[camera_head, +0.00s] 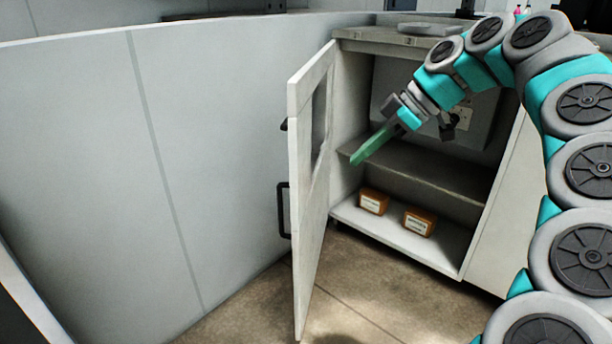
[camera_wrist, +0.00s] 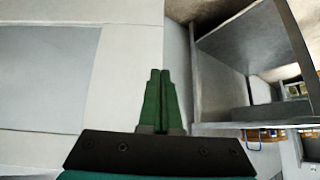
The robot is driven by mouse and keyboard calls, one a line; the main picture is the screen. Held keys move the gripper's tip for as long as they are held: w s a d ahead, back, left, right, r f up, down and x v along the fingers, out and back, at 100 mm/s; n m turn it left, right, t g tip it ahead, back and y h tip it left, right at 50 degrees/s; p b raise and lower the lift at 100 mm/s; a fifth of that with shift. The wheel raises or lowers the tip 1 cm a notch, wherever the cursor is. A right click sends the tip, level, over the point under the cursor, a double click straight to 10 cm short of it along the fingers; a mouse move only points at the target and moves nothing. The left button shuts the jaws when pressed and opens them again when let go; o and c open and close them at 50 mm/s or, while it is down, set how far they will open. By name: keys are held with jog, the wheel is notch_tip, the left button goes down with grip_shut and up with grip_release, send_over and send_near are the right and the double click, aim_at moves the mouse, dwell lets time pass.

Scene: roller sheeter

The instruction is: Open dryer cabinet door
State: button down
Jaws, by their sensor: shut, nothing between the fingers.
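The white dryer cabinet door (camera_head: 304,215) stands swung well open in the head view, hinged at the cabinet's left side. It has a window panel and a dark handle (camera_head: 284,210) on its outer face. The cabinet (camera_head: 405,260) shows its open inside with a grey shelf. My gripper (camera_head: 355,161) has green fingers, shut and empty, in front of the opening and to the right of the door's inner face. In the wrist view the shut fingers (camera_wrist: 160,75) point at pale surfaces, with the door's inner face (camera_wrist: 125,60) at left. I cannot tell whether they touch it.
Two orange-brown boxes (camera_head: 373,201) (camera_head: 419,221) sit on the cabinet floor below the shelf (camera_head: 430,170). A long pale wall panel (camera_head: 90,190) curves along the left. Bare floor (camera_head: 350,290) lies in front of the cabinet.

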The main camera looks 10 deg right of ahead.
jog(key=d+t+y, duration=0.1)
jog(key=d, duration=0.1)
send_near(300, 182)
jog(key=x, duration=0.5)
jog(key=shift+d+f, duration=0.3)
jog(key=shift+f, duration=0.25)
jog(key=shift+w+a, duration=0.25)
jog(key=shift+a, duration=0.25)
jog(key=shift+a, duration=0.1)
jog(key=w+a+m+t+p, duration=0.1)
jog(key=w+a, duration=0.2)
jog(key=a, duration=0.4)
jog(key=w+a+m+t+p, duration=0.1)
jog(key=w+a, duration=0.3)
jog(key=a, duration=0.3)
jog(key=shift+a+m+h, duration=0.35)
jog(key=shift+m+h, duration=0.05)
jog(key=shift+w, duration=0.1)
